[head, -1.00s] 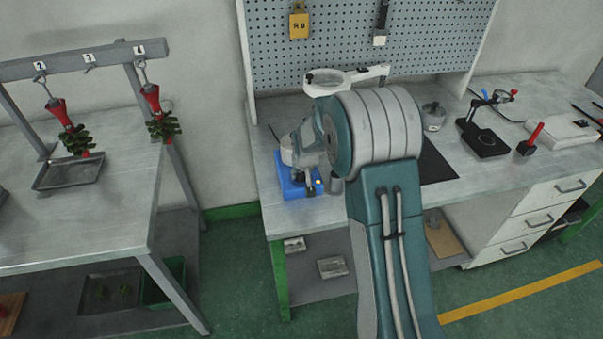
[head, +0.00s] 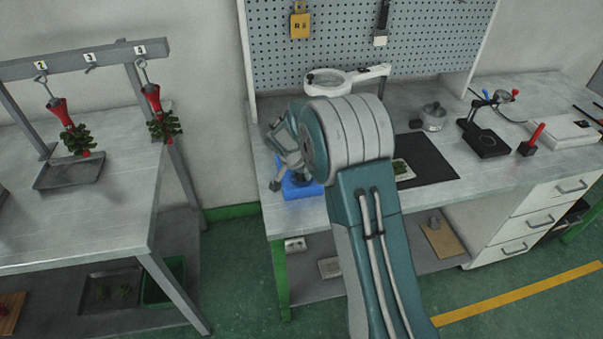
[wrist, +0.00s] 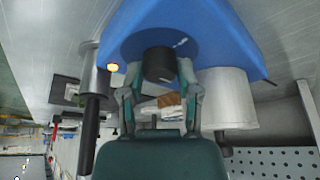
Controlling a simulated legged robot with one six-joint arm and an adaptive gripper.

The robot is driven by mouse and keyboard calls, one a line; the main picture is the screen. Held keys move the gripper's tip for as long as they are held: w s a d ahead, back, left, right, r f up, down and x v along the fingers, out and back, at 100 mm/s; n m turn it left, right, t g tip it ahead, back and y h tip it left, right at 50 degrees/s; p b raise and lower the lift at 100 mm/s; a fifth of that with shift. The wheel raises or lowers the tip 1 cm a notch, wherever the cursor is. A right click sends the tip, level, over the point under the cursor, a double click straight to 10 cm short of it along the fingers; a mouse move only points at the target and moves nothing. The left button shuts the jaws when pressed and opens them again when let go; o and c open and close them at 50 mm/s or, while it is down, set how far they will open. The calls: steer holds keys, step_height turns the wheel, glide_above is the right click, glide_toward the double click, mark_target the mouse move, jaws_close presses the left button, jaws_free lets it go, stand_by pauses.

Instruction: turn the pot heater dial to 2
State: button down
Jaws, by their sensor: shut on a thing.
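The blue pot heater (head: 305,190) stands at the left end of the right-hand bench, partly hidden behind my arm. In the wrist view its blue body (wrist: 215,30) fills the top, with a black dial (wrist: 158,62) at its front. A short white mark sits on the body beside the dial; I cannot read any numbers or the dial's setting. An orange light shows left of the dial. My gripper (wrist: 159,76) has a finger on each side of the dial and is shut on it. In the head view the fingertips are hard to make out.
A grey metal cylinder (wrist: 228,98) is close to the right finger in the wrist view. A white ring-shaped magnifier (head: 330,82) stands behind my arm. A black mat (head: 430,160) lies to the right. The left table (head: 110,200) is separated by a gap.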

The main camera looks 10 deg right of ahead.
steer(key=m+g, duration=0.1)
steer(key=m, duration=0.1)
steer(key=m+g, duration=0.1)
steer(key=m, duration=0.2)
steer(key=shift+w+a+m+h, duration=0.15)
steer(key=shift+m+h, duration=0.15)
steer(key=shift+h, duration=0.1)
stand_by(0.3)
steer(key=shift+c, duration=1.5)
jaws_free()
steer(key=v, duration=1.2)
steer(key=shift+a, duration=0.15)
steer(key=shift+f, duration=0.1)
